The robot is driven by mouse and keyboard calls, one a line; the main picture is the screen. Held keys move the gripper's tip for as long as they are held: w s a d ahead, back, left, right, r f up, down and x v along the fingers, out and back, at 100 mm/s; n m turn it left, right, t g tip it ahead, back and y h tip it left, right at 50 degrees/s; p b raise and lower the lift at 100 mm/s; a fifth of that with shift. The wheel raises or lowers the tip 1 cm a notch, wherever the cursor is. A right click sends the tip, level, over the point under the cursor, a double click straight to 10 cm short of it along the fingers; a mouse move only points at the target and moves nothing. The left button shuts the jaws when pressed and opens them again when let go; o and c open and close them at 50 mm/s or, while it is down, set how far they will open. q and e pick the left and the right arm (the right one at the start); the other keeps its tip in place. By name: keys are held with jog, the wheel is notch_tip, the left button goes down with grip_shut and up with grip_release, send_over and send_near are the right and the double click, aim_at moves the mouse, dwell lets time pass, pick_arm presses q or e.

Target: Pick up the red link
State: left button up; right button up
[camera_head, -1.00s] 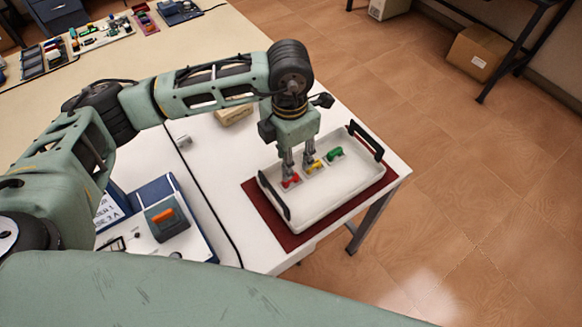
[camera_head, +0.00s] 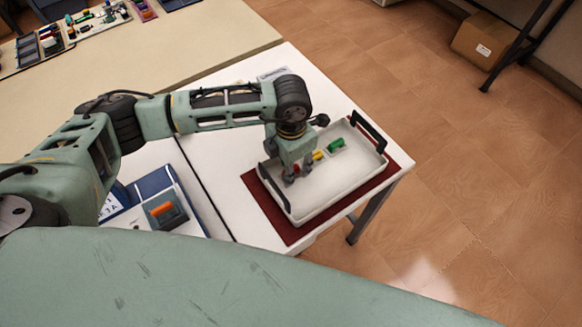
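My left gripper (camera_head: 298,175) points down into the white tray (camera_head: 337,182), low over its left part. The red link (camera_head: 296,168) shows only as a small patch beside and between the fingers, most of it hidden. The fingertips stand apart around it, but I cannot tell whether they touch or hold it. A yellow link (camera_head: 319,155) and a green link (camera_head: 336,144) lie in the tray, to the upper right of the gripper. My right gripper is not in view.
The tray has dark handles (camera_head: 368,132) at its ends and sits on a dark red mat (camera_head: 262,212). The table's right edge is near the mat; floor lies beyond.

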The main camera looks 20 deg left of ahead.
pick_arm(q)
grip_shut()
dwell(0.3)
